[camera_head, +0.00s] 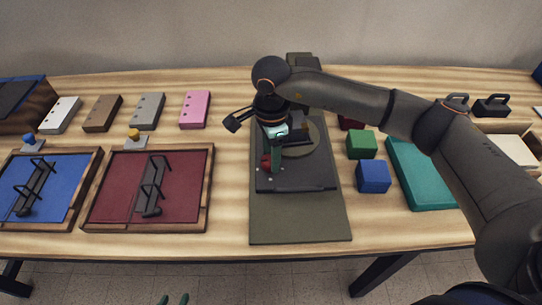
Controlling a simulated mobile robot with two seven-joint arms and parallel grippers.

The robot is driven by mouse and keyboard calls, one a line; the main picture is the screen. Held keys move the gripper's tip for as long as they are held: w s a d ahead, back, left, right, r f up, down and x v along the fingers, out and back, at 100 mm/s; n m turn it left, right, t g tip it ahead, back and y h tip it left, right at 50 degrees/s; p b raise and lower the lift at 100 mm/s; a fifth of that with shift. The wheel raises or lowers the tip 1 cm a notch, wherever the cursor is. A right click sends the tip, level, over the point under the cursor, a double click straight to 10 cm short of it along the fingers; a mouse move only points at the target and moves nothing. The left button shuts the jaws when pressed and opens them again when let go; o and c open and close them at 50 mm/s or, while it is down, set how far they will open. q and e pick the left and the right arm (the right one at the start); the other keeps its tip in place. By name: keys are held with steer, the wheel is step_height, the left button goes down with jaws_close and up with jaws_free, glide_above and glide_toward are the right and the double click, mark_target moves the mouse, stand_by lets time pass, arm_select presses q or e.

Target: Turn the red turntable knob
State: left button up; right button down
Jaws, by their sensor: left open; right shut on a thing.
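The fingers and wrist hide part of the knob. My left gripper (173,300) shows only as two green fingertips at the bottom edge, apart and empty, well in front of the table.
Trays with red (180,187) and blue (60,181) velvet and black handles lie at left. Several small boxes, including a pink one (195,109), line the back. A green cube (361,144), a blue cube (373,176) and a teal slab (417,178) lie right of the mat.

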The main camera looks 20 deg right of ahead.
steer(key=shift+d+r+m, duration=0.1)
steer(key=shift+m, duration=0.5)
steer(key=shift+c, duration=1.5)
jaws_free()
step_height(320, 180, up, 12)
steer(key=shift+r+b, duration=0.25)
steer(key=shift+b, duration=0.15)
